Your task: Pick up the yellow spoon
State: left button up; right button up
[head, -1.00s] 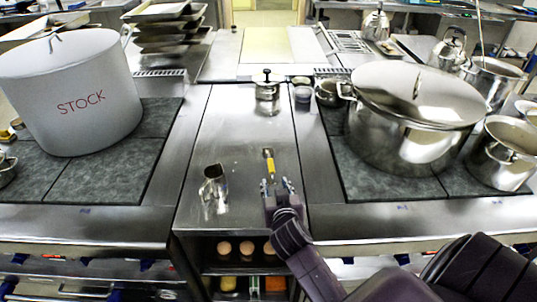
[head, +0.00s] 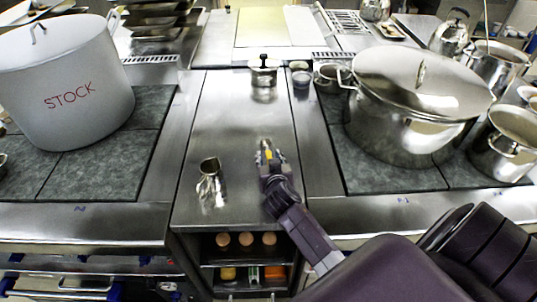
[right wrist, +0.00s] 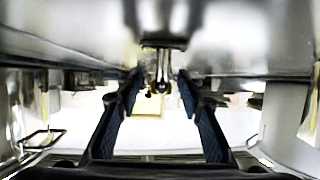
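The yellow spoon (head: 268,153) lies on the middle steel counter in the head view. Only a small yellow part shows between the fingers of my right gripper; the rest is hidden by the gripper. My right gripper (head: 270,149) is low over the counter with its fingers on either side of the spoon. In the right wrist view my gripper (right wrist: 158,82) has its two dark fingers spread apart. I cannot make out the spoon clearly there. My left gripper is not in view.
A small metal pitcher (head: 210,183) stands left of my right gripper. A lidded metal canister (head: 264,76) stands farther back. The white STOCK pot (head: 70,95) is at left and a large steel pot (head: 412,110) at right. Counter between pitcher and canister is clear.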

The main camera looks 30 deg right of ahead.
jog(key=shift+w+d+f, duration=0.25)
jog(key=shift+w, duration=0.3)
grip_shut()
jog(key=shift+r, duration=0.1)
